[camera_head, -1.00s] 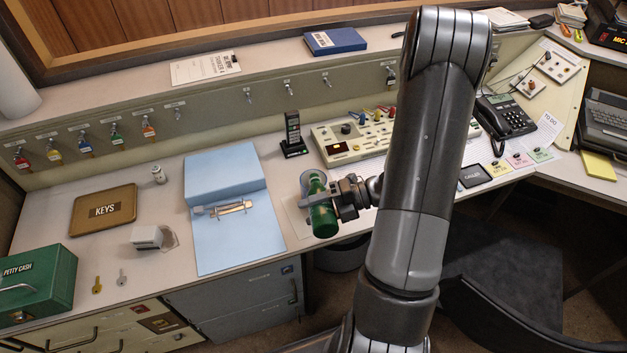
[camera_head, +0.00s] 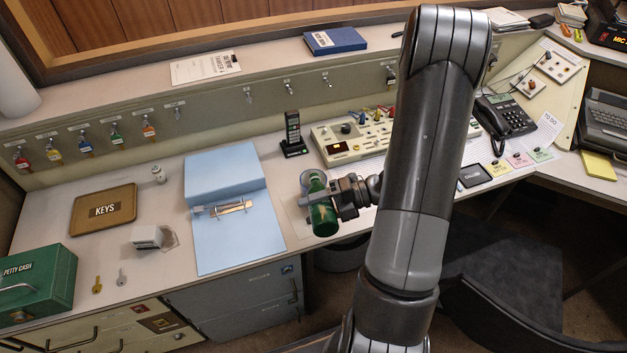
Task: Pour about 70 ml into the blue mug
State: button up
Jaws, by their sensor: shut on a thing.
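My gripper (camera_head: 326,194) is shut on a green bottle-like container (camera_head: 322,218) above the front part of the desk. The container looks tilted, with its lower end towards the desk's front edge. Its mouth and any liquid cannot be made out. I see no blue mug; my arm and the container hide part of the desk, so it may be behind them.
An open light-blue binder (camera_head: 235,238) lies left of my gripper. A small black upright device (camera_head: 293,135) and a switch panel (camera_head: 340,148) stand behind. A telephone (camera_head: 507,116) is at the right. A dark chair (camera_head: 510,265) stands in front.

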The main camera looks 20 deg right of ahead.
jog(key=shift+r, duration=0.1)
dwell(0.3)
jog(key=shift+s+f+n, duration=0.1)
jog(key=shift+f+n, duration=0.3)
jog(key=shift+f, duration=0.25)
jog(key=shift+f+n+t, duration=0.25)
jog(key=shift+n+t, duration=0.15)
jog(key=shift+n, duration=0.5)
jog(key=shift+s+f+n, duration=0.15)
jog(key=shift+f+n, duration=0.15)
jog(key=shift+f, duration=0.15)
jog(key=shift+f+t, duration=0.15)
jog(key=shift+t, duration=0.15)
dwell(0.5)
